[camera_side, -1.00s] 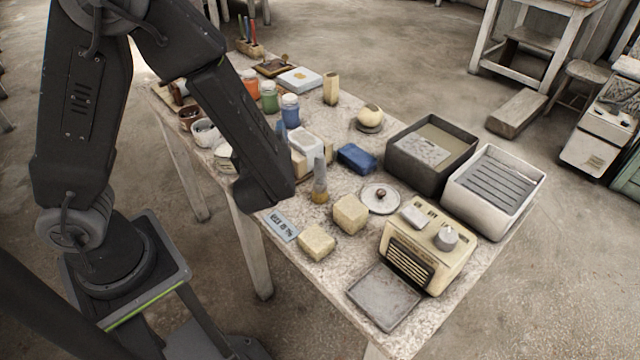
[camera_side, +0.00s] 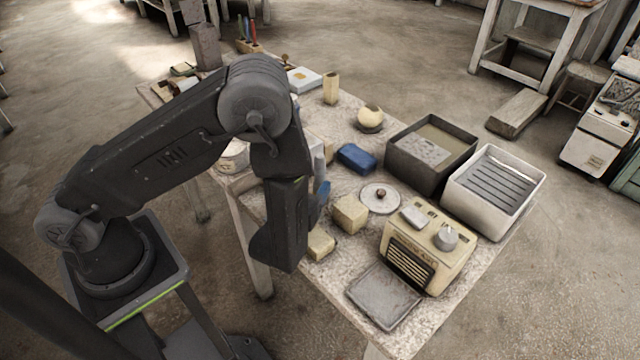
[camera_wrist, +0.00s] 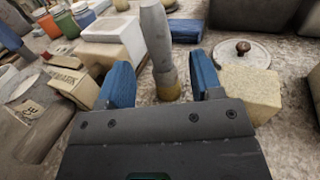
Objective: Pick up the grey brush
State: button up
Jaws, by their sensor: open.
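The grey brush (camera_wrist: 158,45) stands upright on the table, with a grey upper part and a yellowish lower end. In the side view its upper part (camera_side: 319,160) shows beside my arm, and the rest is hidden. My gripper (camera_wrist: 160,80) is open, with blue fingers to the left and right of the brush in the wrist view. The brush appears between the fingers or just beyond them; I cannot tell which. No contact is visible. In the side view one blue finger (camera_side: 320,200) shows beside the brush.
A yellowish block (camera_wrist: 250,92) stands close beyond the right finger. A round lid (camera_wrist: 243,48) with a dark red knob lies behind it. A blue block (camera_side: 357,158) is nearby. A cream radio-like box (camera_side: 428,243), a dark bin (camera_side: 430,185) and a white bin (camera_side: 480,210) stand to the right.

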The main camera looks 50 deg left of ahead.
aim_at(317, 178)
jog(key=shift+f, duration=0.45)
jog(key=x, duration=0.5)
jog(key=shift+r, duration=0.1)
jog(key=shift+c, duration=0.3)
jog(key=c, duration=0.9)
